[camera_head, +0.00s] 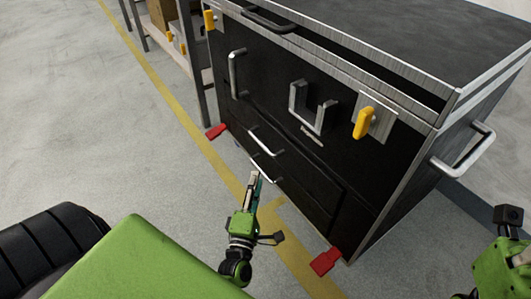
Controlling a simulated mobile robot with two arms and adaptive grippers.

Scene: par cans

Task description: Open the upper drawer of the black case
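The black case (385,170) stands on the floor with its drawer front facing me. The upper drawer's silver handle (264,141) is on the lower left of the front. A second silver handle (262,171) sits below it. Both drawers look shut. My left gripper (257,180) is in front of the case, pointing up at it. Its fingertips overlap the lower handle in the picture, below the upper handle. Contact is unclear, and the fingers show edge-on, so their opening is unclear. My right gripper's green body (503,268) shows at the right edge; its fingertips do not show.
Yellow latches (364,122) and larger silver handles (307,108) are higher on the case. Red feet (325,261) stick out at its base. A shelf (196,70) with boxes stands at the back left. The floor (90,140) at left is clear.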

